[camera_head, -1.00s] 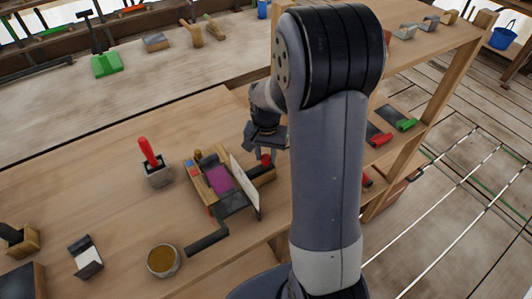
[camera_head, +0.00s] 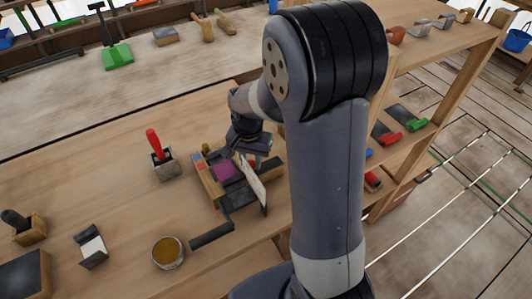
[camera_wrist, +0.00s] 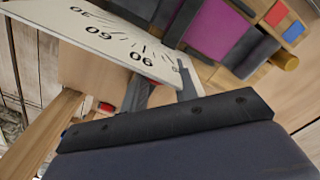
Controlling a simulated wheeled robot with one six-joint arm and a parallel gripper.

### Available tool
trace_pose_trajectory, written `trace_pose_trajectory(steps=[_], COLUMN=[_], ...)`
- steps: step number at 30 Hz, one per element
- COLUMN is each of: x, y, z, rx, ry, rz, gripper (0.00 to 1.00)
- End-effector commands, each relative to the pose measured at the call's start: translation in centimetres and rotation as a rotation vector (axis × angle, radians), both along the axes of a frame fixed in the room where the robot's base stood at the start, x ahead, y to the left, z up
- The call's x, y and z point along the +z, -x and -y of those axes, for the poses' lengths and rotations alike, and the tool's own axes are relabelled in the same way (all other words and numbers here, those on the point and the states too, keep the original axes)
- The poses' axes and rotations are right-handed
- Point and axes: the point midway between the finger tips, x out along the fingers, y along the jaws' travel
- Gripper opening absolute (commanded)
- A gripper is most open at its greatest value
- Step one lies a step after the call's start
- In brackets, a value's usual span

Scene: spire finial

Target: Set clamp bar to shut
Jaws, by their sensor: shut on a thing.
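A wooden fixture (camera_head: 210,188) stands on the bench with a magenta piece (camera_head: 228,171), dark grey parts and an upright pale board (camera_head: 252,186). My gripper (camera_head: 247,152) is low at its far side, behind the board. In the wrist view my gripper (camera_wrist: 170,88) is shut on a part beside the board (camera_wrist: 110,42), apparently the clamp bar; the hold is mostly hidden. Dark blocks (camera_wrist: 250,52) flank the magenta piece (camera_wrist: 217,30) there.
A red-handled tool in a holder (camera_head: 160,158) stands left of the fixture. A round tin (camera_head: 168,253) is at the front. Red and green handled tools (camera_head: 397,125) lie on the right shelf.

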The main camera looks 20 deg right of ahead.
Motion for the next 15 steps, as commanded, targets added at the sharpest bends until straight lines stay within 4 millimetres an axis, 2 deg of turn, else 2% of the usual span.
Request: trace_pose_trajectory(steps=[4,14,15], x=[0.08,0.09,0.09], y=[0.23,0.29,0.29], z=[-1.42,-1.67,-1.67], rx=[0.002,-0.002,-0.002], ry=[-0.001,-0.004,-0.004], rz=[0.004,0.003,0.003], gripper=[0.00,0.00,0.31])
